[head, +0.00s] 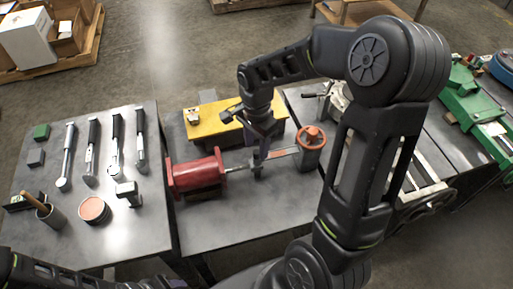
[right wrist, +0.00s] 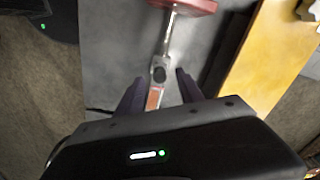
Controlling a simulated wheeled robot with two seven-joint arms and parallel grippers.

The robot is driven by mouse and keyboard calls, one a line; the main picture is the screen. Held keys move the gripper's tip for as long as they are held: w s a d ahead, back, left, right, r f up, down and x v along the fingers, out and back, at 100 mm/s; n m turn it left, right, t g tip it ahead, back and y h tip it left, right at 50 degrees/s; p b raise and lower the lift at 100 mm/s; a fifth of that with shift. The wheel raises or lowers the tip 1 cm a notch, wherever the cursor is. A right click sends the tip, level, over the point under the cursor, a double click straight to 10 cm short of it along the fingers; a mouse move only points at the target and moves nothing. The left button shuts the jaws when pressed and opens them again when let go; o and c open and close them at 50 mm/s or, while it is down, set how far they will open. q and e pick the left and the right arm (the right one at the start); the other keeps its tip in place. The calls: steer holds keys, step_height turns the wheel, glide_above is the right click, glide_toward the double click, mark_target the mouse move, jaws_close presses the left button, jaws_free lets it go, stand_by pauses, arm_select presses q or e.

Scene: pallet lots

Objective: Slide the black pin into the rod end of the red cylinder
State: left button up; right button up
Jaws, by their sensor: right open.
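The red cylinder (head: 195,175) lies on the middle bench. Its bright rod (head: 238,169) points right; in the right wrist view the rod (right wrist: 170,35) runs down from the red body (right wrist: 185,5) to the rod end (right wrist: 161,62). A black round shape (right wrist: 158,74) shows at the rod end; I cannot tell whether it is the black pin seated there or an empty hole. An orange-marked bar (right wrist: 153,97) meets the rod end. My right gripper (right wrist: 159,84) is open, its fingers apart on either side of the rod end. My left gripper is out of view.
An orange-red round part (head: 311,138) stands right of the bar. A yellow plate (head: 205,120) lies behind the cylinder. The left bench (head: 70,235) holds several hand tools, a cup and a tin. A green machine (head: 470,105) stands at right.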

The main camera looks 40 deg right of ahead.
mark_target(257, 152)
step_height(257, 152, up, 6)
steer(key=shift+f, duration=0.15)
stand_by(1.0)
